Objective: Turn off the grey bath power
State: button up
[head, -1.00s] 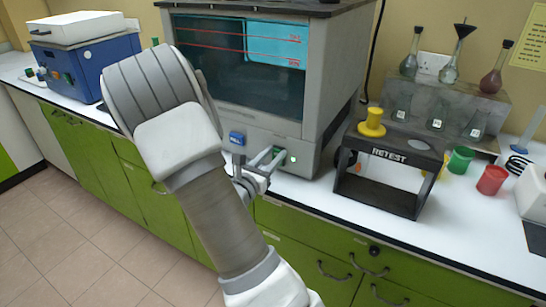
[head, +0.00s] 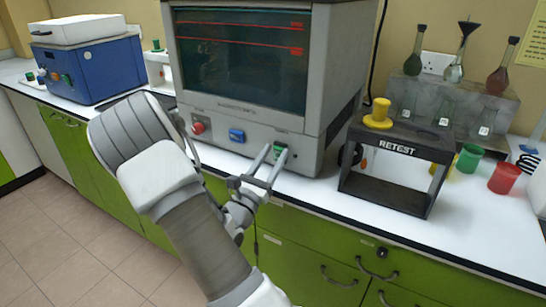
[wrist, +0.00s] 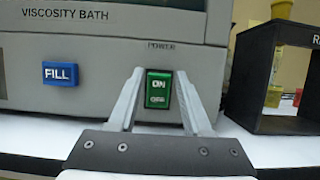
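The grey viscosity bath (head: 320,70) stands on the white counter, with a dark window and red level lines. Its green power switch (wrist: 158,90) sits at the lower right of the front panel, marked ON above and OFF below. It also shows in the head view (head: 281,149). My gripper (wrist: 160,76) is open and empty, one finger to each side of the switch in the wrist view. In the head view my gripper (head: 276,153) points at the switch. I cannot tell whether a finger touches the panel.
A blue FILL button (wrist: 60,73) and a red knob (head: 197,128) are on the same panel. A black RETEST rack (head: 390,200) with a yellow piece (head: 378,114) on top stands close at right. Green (head: 468,158) and red (head: 504,178) cups are further right.

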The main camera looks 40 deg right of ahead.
jog(key=shift+o, duration=1)
jog(key=p+v, duration=0.1)
jog(key=v, duration=1.6)
jog(key=shift+a, duration=0.2)
jog(key=shift+s, duration=0.15)
